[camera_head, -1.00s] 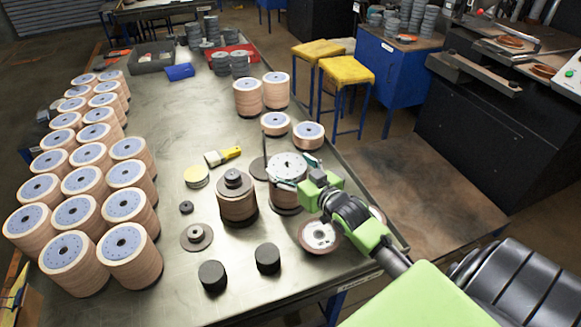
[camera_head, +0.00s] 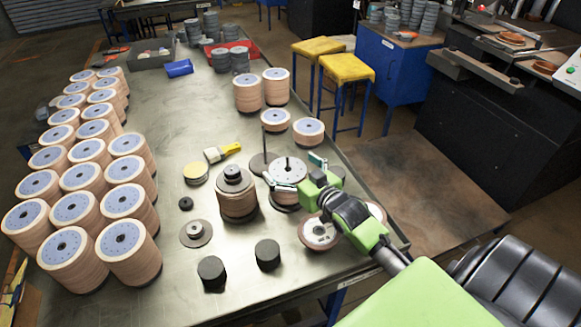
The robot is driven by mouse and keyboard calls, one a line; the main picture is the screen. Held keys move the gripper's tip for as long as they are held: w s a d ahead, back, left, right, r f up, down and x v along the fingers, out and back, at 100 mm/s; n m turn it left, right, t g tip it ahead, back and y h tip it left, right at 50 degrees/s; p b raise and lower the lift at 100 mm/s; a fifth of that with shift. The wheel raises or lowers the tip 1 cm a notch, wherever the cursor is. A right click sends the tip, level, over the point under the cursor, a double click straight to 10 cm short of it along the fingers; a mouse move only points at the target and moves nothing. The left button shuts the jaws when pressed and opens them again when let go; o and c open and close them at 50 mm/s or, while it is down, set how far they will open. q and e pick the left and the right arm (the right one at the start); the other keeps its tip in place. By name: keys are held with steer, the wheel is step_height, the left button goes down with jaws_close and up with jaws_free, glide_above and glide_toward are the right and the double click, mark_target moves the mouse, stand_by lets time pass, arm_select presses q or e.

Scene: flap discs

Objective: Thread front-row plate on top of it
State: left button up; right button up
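A pale round plate (camera_head: 283,169) with a centre hole lies level at the top of a stack (camera_head: 284,198) near the table's right edge. A thin dark rod tip shows at its centre. My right gripper (camera_head: 301,174) is open, one finger at the plate's lower left rim and the other off its right side. It partly hides the plate's right side and the stack below. A similar disc (camera_head: 319,234) lies in front, partly behind my arm. My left gripper is out of view.
A brown stack (camera_head: 237,200) with a dark hub stands left of the plate. A bare upright rod (camera_head: 263,138) rises behind it. Two black cylinders (camera_head: 212,271) stand in front. Tall disc stacks (camera_head: 127,252) fill the left side.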

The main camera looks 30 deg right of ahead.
steer(key=shift+s, duration=0.1)
steer(key=s+r, duration=0.2)
steer(key=s, duration=0.9)
steer(key=shift+s+a+r, duration=0.2)
steer(key=shift+s, duration=0.1)
